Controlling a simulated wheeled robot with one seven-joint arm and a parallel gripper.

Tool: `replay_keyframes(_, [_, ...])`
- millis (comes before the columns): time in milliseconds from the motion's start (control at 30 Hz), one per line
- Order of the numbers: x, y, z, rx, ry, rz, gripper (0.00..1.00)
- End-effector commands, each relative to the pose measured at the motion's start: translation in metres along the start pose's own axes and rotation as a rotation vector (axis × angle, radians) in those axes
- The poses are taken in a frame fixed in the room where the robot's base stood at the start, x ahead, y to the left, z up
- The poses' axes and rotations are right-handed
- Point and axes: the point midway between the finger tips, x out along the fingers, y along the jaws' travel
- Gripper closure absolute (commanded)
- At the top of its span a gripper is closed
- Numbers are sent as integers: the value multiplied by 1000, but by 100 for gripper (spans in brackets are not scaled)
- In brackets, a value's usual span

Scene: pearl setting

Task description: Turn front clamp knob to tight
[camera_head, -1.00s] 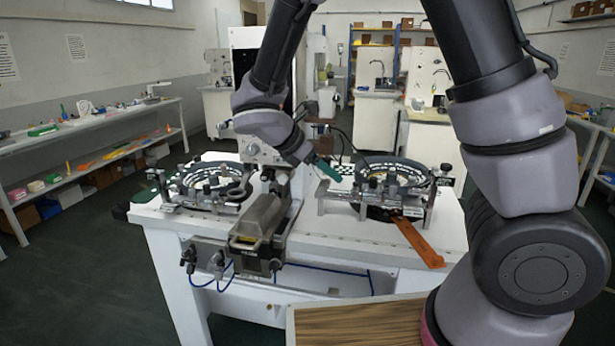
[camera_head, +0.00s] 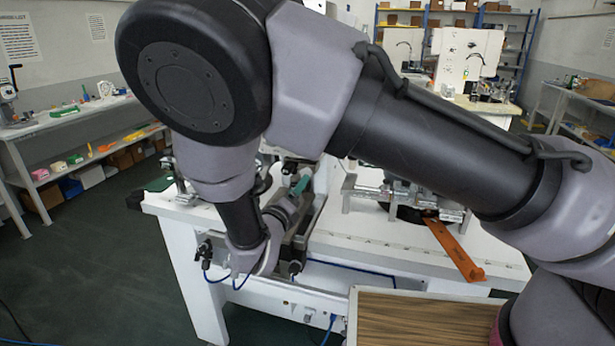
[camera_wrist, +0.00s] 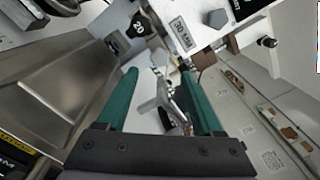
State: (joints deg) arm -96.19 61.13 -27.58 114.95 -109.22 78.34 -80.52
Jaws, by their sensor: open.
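My gripper (camera_wrist: 165,100) has two green fingers, set wide apart with a gap between them in the wrist view. Behind the gap is a silver lever-like part (camera_wrist: 154,106); I cannot tell whether the fingers touch it. A black knob marked 20 (camera_wrist: 138,27) is beyond the left fingertip, beside a plate labelled 30 MM (camera_wrist: 181,34). I cannot tell which part is the front clamp knob. In the head view my arm hides most of the left fixture; a green fingertip (camera_head: 301,185) shows near it.
A metal housing (camera_wrist: 70,82) lies close on the left in the wrist view. A wood-topped surface (camera_head: 420,318) is in the foreground. Shelves (camera_head: 85,150) with small items stand along the left wall.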

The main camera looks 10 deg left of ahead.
Motion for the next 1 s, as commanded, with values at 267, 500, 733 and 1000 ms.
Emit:
replay_keyframes(267, [52,-1,-1,2,3,-2,32])
replay_keyframes(500, [72,0,0,2,1,0,32])
replay_keyframes(733, [74,0,0,2,1,0,32])
replay_keyframes(1000, [74,0,0,2,2,0,100])
